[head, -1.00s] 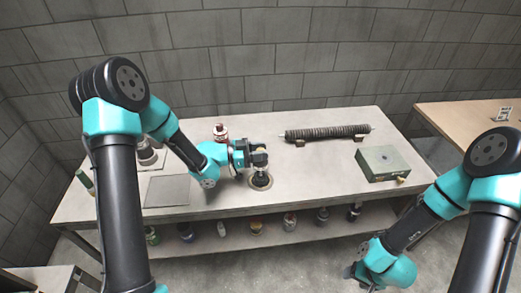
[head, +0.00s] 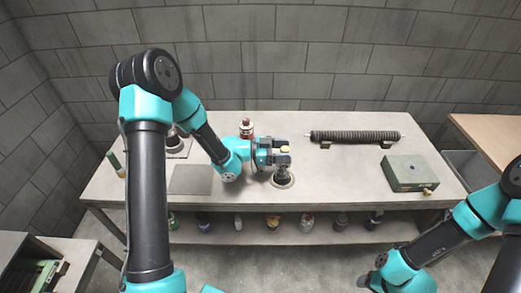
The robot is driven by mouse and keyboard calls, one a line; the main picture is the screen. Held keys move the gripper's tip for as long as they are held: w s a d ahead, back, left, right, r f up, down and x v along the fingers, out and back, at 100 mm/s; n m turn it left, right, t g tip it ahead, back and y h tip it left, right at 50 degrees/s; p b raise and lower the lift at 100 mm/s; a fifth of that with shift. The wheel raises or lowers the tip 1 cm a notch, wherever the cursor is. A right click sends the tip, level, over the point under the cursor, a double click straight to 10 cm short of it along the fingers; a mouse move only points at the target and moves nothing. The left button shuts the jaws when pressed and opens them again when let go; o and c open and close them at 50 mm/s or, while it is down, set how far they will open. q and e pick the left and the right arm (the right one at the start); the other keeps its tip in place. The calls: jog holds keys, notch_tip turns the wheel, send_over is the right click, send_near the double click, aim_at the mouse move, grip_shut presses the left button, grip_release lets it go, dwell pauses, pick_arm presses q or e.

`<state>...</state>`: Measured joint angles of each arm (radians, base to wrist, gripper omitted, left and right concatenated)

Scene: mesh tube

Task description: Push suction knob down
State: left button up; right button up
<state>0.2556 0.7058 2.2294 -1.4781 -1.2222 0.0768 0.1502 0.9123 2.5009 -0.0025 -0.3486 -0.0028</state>
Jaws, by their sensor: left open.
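My left gripper (head: 284,160) is over the middle of the table, pointing right, above a round fixture (head: 284,181) set in the tabletop. The fixture has a dark centre and a pale rim. A dark piece stands between the gripper and the fixture, and I cannot tell whether they touch. The suction knob itself is too small to tell apart; it may be hidden by the gripper. My left gripper is open. My right arm is at the right, in front of the table, and its gripper's fingers cannot be made out.
A dark ribbed tube (head: 355,136) lies on small supports at the back right. A green-grey box (head: 409,173) stands at the right. A red bottle (head: 246,128) stands behind my left arm. A flat grey plate (head: 191,179) lies at the left. Several jars stand on the lower shelf (head: 330,230).

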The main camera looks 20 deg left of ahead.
pick_arm(q)
jog(key=v, duration=1.7)
jog(key=shift+w, duration=0.1)
